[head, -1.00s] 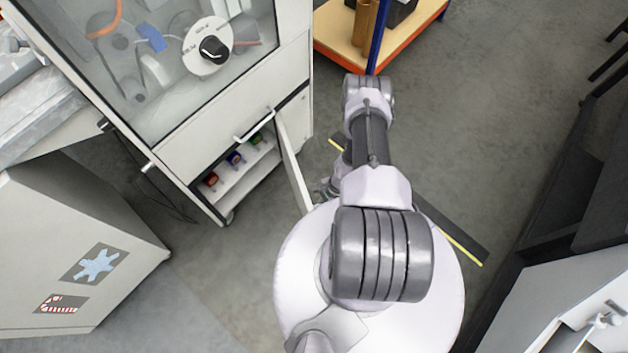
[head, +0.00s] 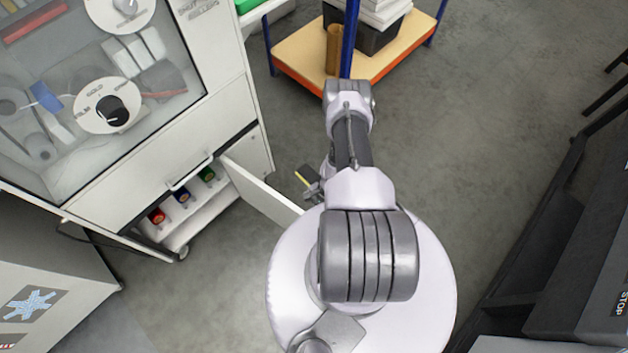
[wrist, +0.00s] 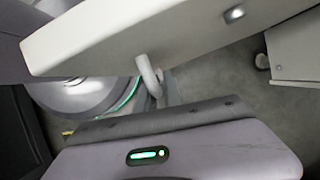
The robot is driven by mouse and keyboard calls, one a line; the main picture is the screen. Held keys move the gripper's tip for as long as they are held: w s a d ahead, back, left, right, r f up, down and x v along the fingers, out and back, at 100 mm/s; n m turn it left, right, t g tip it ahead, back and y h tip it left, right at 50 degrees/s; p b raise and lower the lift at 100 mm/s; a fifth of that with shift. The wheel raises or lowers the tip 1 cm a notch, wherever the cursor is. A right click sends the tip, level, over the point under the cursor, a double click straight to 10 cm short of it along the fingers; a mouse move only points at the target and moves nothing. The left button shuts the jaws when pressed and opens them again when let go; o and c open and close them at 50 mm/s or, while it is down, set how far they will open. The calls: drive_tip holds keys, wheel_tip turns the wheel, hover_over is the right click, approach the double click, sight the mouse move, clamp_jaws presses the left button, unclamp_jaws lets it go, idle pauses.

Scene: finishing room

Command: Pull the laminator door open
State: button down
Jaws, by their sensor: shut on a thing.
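The laminator (head: 205,125) is a pale cabinet with a glass front at the left of the head view. Its low door (head: 262,190) stands ajar, swung out to the right from the lower compartment. In the wrist view the door (wrist: 150,35) crosses the top as a pale slab, with a curved light handle (wrist: 148,75) below it. My gripper (wrist: 163,90) is shut on this handle, its fingers partly hidden by the handle and my gripper's own body. In the head view my arm hides most of the gripper.
A wood-topped rack (head: 300,62) with a blue post stands at the back. A pale box (head: 60,285) stands at lower left, dark furniture (head: 560,230) at right. Floor (head: 460,110) between is clear.

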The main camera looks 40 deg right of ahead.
drive_tip(key=shift+d, duration=0.4)
drive_tip(key=c, duration=1.5)
unclamp_jaws()
drive_tip(key=shift+d, duration=0.1)
drive_tip(key=p+v, duration=0.5)
drive_tip(key=v, duration=1.2)
drive_tip(key=shift+r+p, duration=0.2)
drive_tip(key=shift+p, duration=0.1)
